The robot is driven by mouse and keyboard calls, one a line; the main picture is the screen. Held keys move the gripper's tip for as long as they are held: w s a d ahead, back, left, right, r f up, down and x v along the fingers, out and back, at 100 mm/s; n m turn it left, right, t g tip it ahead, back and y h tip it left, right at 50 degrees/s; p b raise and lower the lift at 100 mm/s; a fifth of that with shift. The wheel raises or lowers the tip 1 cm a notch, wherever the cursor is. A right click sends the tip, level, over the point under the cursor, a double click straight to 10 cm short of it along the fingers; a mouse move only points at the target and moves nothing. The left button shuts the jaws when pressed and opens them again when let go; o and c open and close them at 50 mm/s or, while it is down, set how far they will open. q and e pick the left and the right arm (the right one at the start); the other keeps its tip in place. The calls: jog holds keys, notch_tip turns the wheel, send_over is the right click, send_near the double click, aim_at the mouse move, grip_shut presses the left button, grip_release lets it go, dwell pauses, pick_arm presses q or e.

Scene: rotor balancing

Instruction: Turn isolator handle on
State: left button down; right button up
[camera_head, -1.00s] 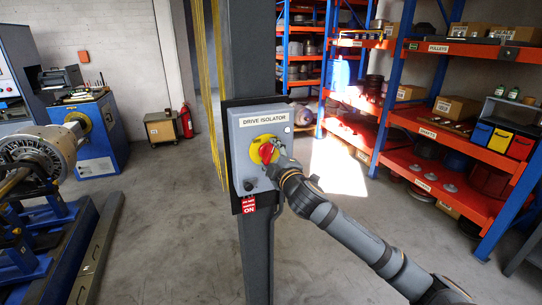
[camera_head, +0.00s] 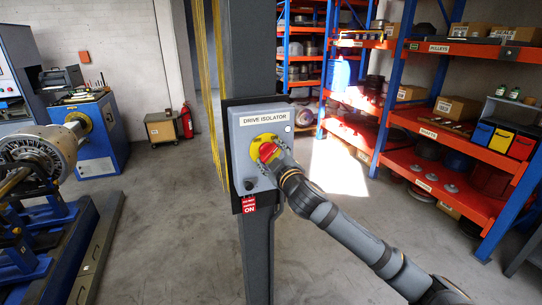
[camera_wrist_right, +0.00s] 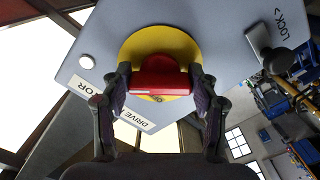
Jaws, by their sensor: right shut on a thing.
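The drive isolator is a grey box (camera_head: 247,164) on a dark column, labelled "DRIVE ISOLATOR". Its red handle (camera_head: 267,152) sits on a round yellow plate (camera_head: 258,142). My right gripper (camera_head: 272,157) reaches it from the lower right and partly covers it. In the right wrist view, the two fingers of the gripper (camera_wrist_right: 160,72) are shut on the sides of the red handle (camera_wrist_right: 160,82), in front of the yellow plate (camera_wrist_right: 160,45). The handle lies slanted to the box label. My left gripper is not in view.
Orange and blue shelving (camera_head: 440,130) stands at the right. A rotor (camera_head: 45,150) on a blue machine is at the left. The floor around the column is mostly clear.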

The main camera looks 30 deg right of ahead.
jog(key=shift+f, duration=0.1)
jog(key=o, duration=1.2)
jog(key=shift+c, duration=0.2)
